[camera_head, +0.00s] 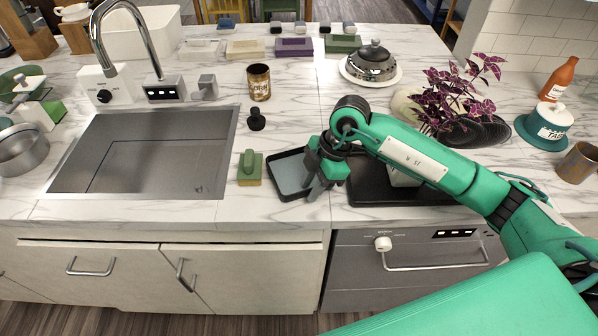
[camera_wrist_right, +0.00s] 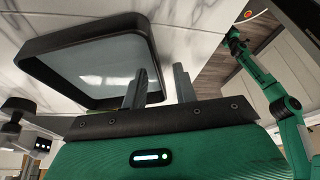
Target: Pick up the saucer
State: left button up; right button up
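The saucer is most likely the square dark-rimmed dish (camera_head: 278,161) with a grey inside, lying on the marble counter right of the sink; I cannot be sure. It fills the upper left of the right wrist view (camera_wrist_right: 60,40). My right gripper (camera_head: 318,188) points down at the dish's right side. In the right wrist view its two fingers (camera_wrist_right: 159,78) are apart, one over the dish and one outside its rim; contact cannot be told. A green arm, probably my left, shows at the right of that view, its dark end (camera_wrist_right: 234,42) too small to read.
A green-and-yellow sponge-like block (camera_head: 250,168) lies just left of the dish. A black tray (camera_head: 365,188) lies right of it under my forearm. A potted purple plant (camera_head: 455,95) stands behind my arm. The sink (camera_head: 150,145) is at left.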

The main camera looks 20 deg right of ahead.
grip_shut()
pick_arm(q)
jog(key=shift+w, duration=0.25)
pick_arm(e)
jog(key=shift+r, duration=0.15)
pick_arm(q)
notch_tip(320, 180, down, 2)
jog(key=shift+f+b, duration=0.25)
jog(key=shift+b, duration=1)
pick_arm(e)
notch_tip(320, 180, up, 20)
